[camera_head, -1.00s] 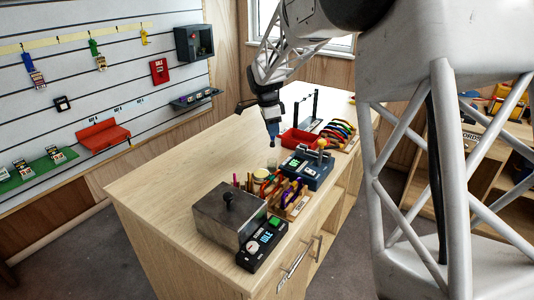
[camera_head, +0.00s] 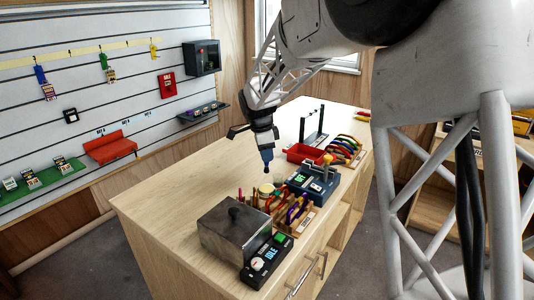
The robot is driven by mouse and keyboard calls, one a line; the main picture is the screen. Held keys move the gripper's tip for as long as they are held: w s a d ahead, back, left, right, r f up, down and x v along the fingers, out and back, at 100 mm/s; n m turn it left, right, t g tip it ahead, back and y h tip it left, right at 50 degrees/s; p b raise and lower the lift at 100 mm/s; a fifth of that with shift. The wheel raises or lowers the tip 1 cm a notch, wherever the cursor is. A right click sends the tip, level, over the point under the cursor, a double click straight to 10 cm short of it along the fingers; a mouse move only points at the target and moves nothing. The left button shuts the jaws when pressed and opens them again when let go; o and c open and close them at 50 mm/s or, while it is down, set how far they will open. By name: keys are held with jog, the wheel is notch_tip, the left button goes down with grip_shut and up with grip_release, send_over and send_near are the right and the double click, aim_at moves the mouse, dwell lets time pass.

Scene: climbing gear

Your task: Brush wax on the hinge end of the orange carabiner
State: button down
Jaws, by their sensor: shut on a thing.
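My gripper (camera_head: 265,146) is above the far middle of the wooden bench, pointing down. It is shut on a small blue tool with a dark lower tip (camera_head: 266,168), which looks like a brush but is too small to be sure. The tip hangs above a small round pot with a pale yellow top (camera_head: 266,188), which could be the wax; I cannot tell whether they touch. Several coloured carabiners (camera_head: 346,147) lie in a row at the right of the bench. I cannot make out the orange one or its hinge end for certain.
A grey metal box with a knob (camera_head: 233,228), a black device with a lit display (camera_head: 265,258), a rack of coloured tools (camera_head: 291,213), a blue-grey device (camera_head: 314,184) and a red tray (camera_head: 305,153) crowd the bench's right side. The bench's left part is clear.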

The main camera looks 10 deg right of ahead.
aim_at(266, 172)
jog(key=shift+f, duration=0.2)
jog(key=shift+f, duration=2.75)
jog(key=shift+f, duration=0.55)
jog(key=shift+r, duration=0.1)
jog(key=shift+r, duration=3.45)
jog(key=shift+w, duration=0.1)
jog(key=w+d+n+t+y, duration=0.1)
jog(key=w+d+n, duration=0.2)
jog(key=w+n, duration=0.8)
jog(key=shift+w+d+f+n+t+y, duration=0.15)
jog(key=shift+d+f+n+t+y, duration=0.2)
jog(key=shift+n, duration=3.15)
